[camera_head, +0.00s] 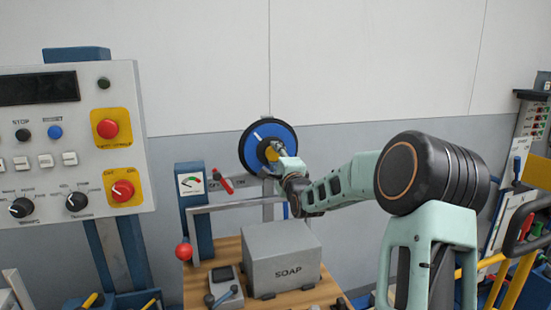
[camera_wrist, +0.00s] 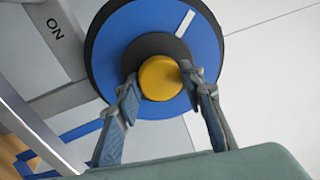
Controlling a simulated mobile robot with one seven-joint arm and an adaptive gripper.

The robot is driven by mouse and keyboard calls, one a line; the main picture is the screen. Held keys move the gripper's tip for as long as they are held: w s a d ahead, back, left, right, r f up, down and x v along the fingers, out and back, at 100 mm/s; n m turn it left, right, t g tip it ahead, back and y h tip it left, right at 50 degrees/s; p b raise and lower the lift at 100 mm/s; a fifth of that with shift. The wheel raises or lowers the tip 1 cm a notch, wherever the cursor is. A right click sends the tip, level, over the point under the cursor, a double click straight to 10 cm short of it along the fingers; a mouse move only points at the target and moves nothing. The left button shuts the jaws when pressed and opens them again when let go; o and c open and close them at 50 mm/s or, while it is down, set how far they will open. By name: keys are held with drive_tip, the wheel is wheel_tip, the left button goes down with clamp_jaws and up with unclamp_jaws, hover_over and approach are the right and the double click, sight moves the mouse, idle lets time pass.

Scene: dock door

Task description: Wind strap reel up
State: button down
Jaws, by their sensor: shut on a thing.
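The strap reel (camera_head: 262,136) is a blue disc with a black rim and a white mark, upright in front of the wall behind the bench. In the wrist view the reel (camera_wrist: 120,45) fills the upper middle, with a dark hub and a round yellow knob (camera_wrist: 160,77) on its face. My gripper (camera_head: 277,153) is at the right part of the reel. In the wrist view my gripper (camera_wrist: 163,90) has one finger on each side of the yellow knob, shut on it. Blue strap (camera_wrist: 80,131) shows below the reel, partly hidden by the left finger.
A grey SOAP box (camera_head: 283,262) and a small device (camera_head: 224,285) stand on the wooden bench (camera_head: 205,247) below. A gauge post (camera_head: 192,210) with a red lever (camera_head: 222,181) is left of the reel. A control panel (camera_head: 70,140) stands far left. Yellow rails (camera_head: 510,285) are at right.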

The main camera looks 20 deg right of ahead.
drive_tip(key=m+b, duration=0.1)
drive_tip(key=m, duration=0.4)
drive_tip(key=shift+h, duration=0.4)
drive_tip(key=shift+m+b, duration=0.4)
drive_tip(key=shift+m, duration=1.3)
drive_tip(key=shift+a, duration=0.1)
drive_tip(key=c, duration=1.3)
unclamp_jaws()
drive_tip(key=shift+o, duration=0.2)
drive_tip(key=s+a, duration=0.1)
drive_tip(key=s, duration=1.1)
drive_tip(key=shift+f, duration=0.3)
drive_tip(key=shift+f+g, duration=0.1)
drive_tip(key=shift+g, duration=0.2)
